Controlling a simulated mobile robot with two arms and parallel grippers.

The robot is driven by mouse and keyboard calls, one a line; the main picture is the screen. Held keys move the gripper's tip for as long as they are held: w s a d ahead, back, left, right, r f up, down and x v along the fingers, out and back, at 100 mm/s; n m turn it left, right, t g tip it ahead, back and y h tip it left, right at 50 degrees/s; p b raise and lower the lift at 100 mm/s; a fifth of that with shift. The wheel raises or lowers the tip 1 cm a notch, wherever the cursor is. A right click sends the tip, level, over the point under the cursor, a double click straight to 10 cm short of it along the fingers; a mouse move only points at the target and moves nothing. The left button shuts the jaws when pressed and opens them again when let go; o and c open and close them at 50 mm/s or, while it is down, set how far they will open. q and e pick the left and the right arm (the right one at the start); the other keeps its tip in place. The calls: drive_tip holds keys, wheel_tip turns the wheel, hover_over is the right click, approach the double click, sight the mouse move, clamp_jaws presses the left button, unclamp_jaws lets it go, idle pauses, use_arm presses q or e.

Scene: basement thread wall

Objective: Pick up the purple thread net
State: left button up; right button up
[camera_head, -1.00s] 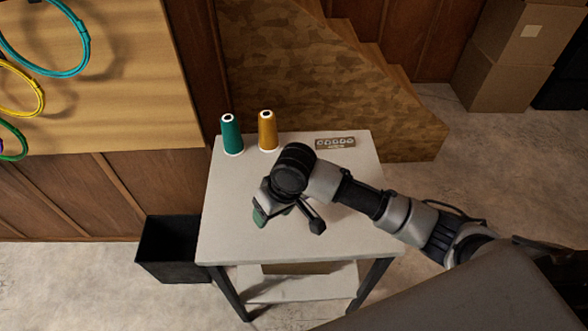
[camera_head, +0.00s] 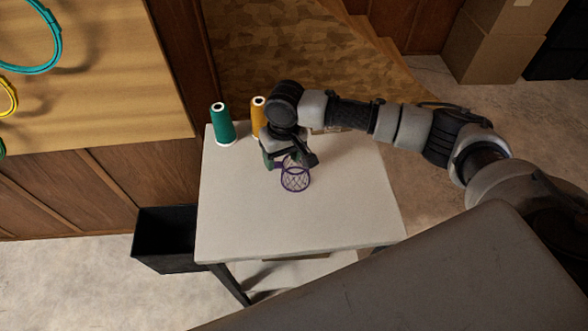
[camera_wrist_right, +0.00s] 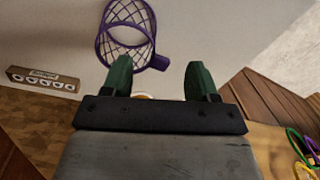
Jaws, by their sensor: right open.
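The purple thread net (camera_head: 295,180) is a small round purple ring with a mesh, on the white table top (camera_head: 330,225). It also shows in the right wrist view (camera_wrist_right: 103,42), with a purple tab (camera_wrist_right: 160,62) on its side pointing between my fingertips. My right gripper (camera_head: 289,163) is over the table, just behind the net in the head view and partly covering it. Its two green fingers (camera_wrist_right: 160,75) are apart with nothing between them. I cannot tell whether a finger touches the net. My left gripper is not in view.
A green thread cone (camera_head: 222,125) and an orange thread cone (camera_head: 257,115) stand at the table's back edge, the orange one close to my right gripper. A black bin (camera_head: 165,240) stands left of the table. The table's front is clear.

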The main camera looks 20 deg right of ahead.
sight(282, 176)
wheel_tip(282, 176, down, 4)
drive_tip(key=shift+a+f, duration=0.1)
drive_tip(key=shift+f, duration=0.1)
drive_tip(key=shift+c, duration=0.2)
drive_tip(key=c, duration=1)
drive_tip(key=shift+o, duration=0.2)
drive_tip(key=shift+r, duration=0.1)
